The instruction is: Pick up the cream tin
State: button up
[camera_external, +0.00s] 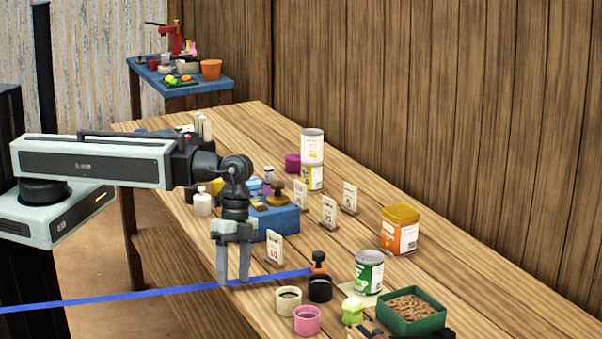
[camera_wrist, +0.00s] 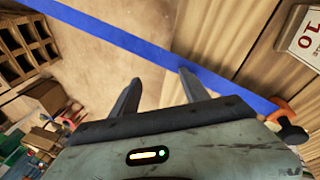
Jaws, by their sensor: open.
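A cream-white tin (camera_external: 312,145) with a printed label stands upright on top of a yellow tin (camera_external: 313,178), near the far side of the wooden table. It is the palest of the tins, and I do not see it in the wrist view. My gripper (camera_external: 233,281) points down over the table's near edge, in front of and to the left of the tin stack, well apart from it. Its two fingers are open with nothing between them. They also show in the wrist view (camera_wrist: 158,84).
A blue strip (camera_external: 150,295) runs past the fingers. A blue box (camera_external: 277,222) and small price cards (camera_external: 329,210) stand between my gripper and the stack. An orange tin (camera_external: 400,232), a green-and-white can (camera_external: 369,271) and a green tray (camera_external: 437,318) are to the right.

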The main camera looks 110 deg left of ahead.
aim_at(289, 302)
jog(key=w+a+m+t+h+b, duration=0.1)
jog(key=w+a+m+b, duration=0.1)
jog(key=w+a+f+m+t+h+b, duration=0.1)
jog(key=w+a+m+h+b, duration=0.1)
jog(key=m+b, duration=0.1)
jog(key=w+a+m+t+h+b, duration=0.1)
jog(key=w+a+m+h+b, duration=0.1)
jog(key=shift+w+f+m+b, duration=0.25)
jog(key=shift+f+m+b, duration=0.1)
jog(key=shift+m+b, duration=0.05)
jog(key=w+h+b, duration=0.1)
jog(key=w+d+r+t+h+b, duration=0.1)
jog(key=w, duration=0.1)
jog(key=w+r+m+h+b, duration=0.1)
jog(key=w, duration=0.1)
jog(key=shift+w+d+r+t+h+b, duration=0.15)
jog(key=shift+d+t+h+b, duration=0.1)
jog(key=shift+t+h+b, duration=0.15)
jog(key=shift+w+d+r, duration=0.15)
jog(key=shift+d+r, duration=0.1)
jog(key=shift+r, duration=0.2)
jog(key=b+x, duration=0.1)
jog(key=x, duration=0.3)
jog(key=b+x, duration=0.2)
jog(key=x, duration=0.2)
jog(key=shift+s, duration=0.25)
jog(key=shift+r, duration=0.1)
jog(key=c, duration=1)
